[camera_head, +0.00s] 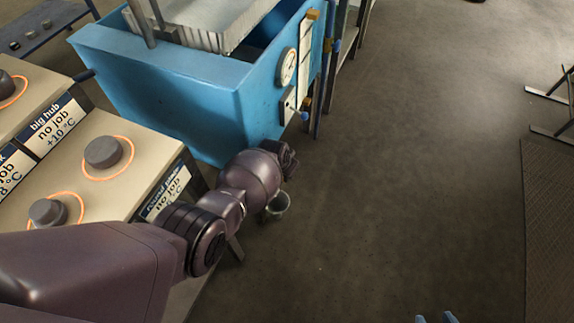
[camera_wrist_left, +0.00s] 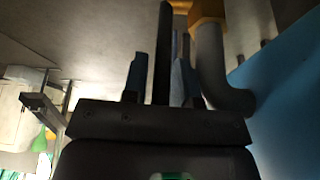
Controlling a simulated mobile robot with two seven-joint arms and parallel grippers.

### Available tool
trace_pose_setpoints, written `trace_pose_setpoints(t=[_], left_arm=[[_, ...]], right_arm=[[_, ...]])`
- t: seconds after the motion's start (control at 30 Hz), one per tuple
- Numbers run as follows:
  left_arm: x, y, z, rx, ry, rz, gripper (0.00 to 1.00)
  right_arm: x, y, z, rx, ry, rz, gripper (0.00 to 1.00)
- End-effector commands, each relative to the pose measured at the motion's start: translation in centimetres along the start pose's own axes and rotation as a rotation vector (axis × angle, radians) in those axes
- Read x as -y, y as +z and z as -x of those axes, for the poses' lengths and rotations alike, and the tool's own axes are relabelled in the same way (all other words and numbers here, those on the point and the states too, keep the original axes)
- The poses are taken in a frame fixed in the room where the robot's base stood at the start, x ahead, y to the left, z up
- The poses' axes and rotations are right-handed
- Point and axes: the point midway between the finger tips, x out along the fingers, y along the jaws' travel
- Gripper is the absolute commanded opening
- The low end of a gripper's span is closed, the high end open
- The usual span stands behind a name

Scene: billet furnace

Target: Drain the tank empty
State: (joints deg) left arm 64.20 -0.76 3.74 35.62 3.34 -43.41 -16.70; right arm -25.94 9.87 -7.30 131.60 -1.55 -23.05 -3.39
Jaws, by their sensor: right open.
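The blue tank (camera_head: 165,85) stands at the upper middle of the head view, with a pale grated block in its top. Its right face has a round gauge (camera_head: 287,67) and a small plate with a lever. In the left wrist view a grey bent pipe (camera_wrist_left: 208,60) with an orange fitting (camera_wrist_left: 207,10) runs beside the blue wall. My left gripper (camera_wrist_left: 160,75) has its fingers apart, with a dark upright bar showing between them; contact is unclear. My left arm hides it in the head view. My right gripper (camera_head: 436,319) is open at the bottom edge.
A beige bench (camera_head: 110,185) with grey knobs and signs is at left. Dark posts (camera_head: 325,80) stand right of the tank. Floor in the middle right is clear; a mat (camera_head: 550,230) lies far right.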

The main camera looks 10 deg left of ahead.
Motion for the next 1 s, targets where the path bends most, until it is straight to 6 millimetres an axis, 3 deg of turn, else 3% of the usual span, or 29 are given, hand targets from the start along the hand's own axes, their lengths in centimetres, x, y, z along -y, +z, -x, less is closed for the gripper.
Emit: trace_pose_setpoints(t=[0.23, 0.43, 1.0], left_arm=[[0.07, -0.14, 0.07, -0.002, -0.001, 0.000, 0.26], [0.07, -0.11, 0.05, -0.002, -0.001, 0.000, 0.00], [-0.08, 0.70, 0.46, -0.094, -0.019, -0.006, 0.00]], right_arm=[[0.00, -0.03, 0.02, -0.001, -0.001, 0.003, 0.43], [0.03, 0.08, 0.02, 0.002, -0.002, 0.002, 0.43], [-0.09, -0.22, 0.19, 0.000, 0.000, -0.008, 0.43]])
